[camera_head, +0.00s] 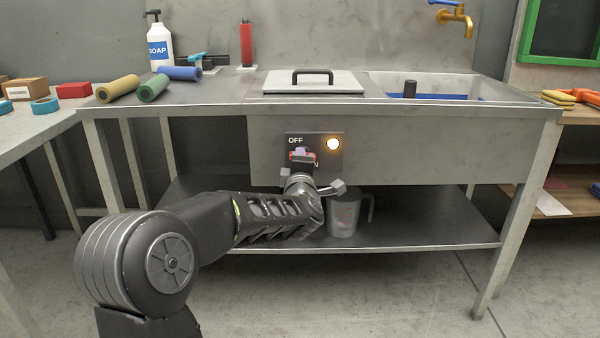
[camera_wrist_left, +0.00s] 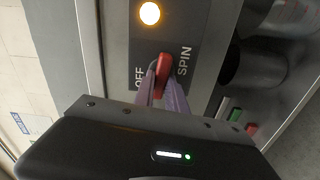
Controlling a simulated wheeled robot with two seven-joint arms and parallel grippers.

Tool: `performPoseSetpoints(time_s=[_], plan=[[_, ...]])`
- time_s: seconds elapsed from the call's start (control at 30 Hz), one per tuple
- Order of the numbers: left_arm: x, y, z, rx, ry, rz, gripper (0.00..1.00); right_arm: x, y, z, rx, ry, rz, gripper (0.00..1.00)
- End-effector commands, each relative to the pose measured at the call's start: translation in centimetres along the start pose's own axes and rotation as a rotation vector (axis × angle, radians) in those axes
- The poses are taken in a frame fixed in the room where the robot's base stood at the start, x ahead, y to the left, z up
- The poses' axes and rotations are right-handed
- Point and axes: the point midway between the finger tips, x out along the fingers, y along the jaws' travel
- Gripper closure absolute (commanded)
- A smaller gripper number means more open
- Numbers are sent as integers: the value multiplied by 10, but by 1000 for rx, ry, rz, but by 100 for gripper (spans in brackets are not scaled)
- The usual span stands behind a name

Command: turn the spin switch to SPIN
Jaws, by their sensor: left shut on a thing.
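The spin switch has a red handle (camera_wrist_left: 164,66) on a dark panel (camera_head: 334,164) in the front of the grey sink bench. The panel reads OFF and SPIN, and its round lamp (camera_head: 333,144) glows amber; the lamp also shows in the left wrist view (camera_wrist_left: 149,13). My left gripper (camera_head: 302,158) is at the panel, its fingers (camera_wrist_left: 163,88) shut on the red handle. In the left wrist view the handle lies between the two words; the fingers partly hide it, so its exact setting is unclear. My right gripper is out of view.
A lidded basin (camera_head: 312,88) and a sink (camera_head: 440,90) are in the bench top. A metal jug (camera_head: 344,216) stands on the lower shelf below the panel. The floor in front is clear.

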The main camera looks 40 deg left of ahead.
Motion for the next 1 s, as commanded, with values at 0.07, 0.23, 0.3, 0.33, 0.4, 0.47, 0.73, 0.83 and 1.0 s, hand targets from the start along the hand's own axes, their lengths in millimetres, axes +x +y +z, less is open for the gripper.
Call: performPoseSetpoints(time_s=[0.07,0.23,0.3,0.33,0.4,0.47,0.73,0.83,1.0], plan=[[0,-5,1,-42,-2,-1,100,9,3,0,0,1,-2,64],[0,-4,1,-103,-1,-2,100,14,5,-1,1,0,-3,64],[0,-3,0,-115,0,-1,100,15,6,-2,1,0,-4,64],[0,-3,0,-119,0,-2,100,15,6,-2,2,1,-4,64],[0,-2,0,-126,0,-2,100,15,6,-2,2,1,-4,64],[0,-2,0,-129,0,-2,100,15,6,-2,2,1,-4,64],[0,-2,0,-129,0,-3,100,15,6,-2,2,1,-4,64],[0,-2,0,-129,0,-2,76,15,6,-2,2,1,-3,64],[0,-2,0,-128,0,-2,62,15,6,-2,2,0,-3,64]])
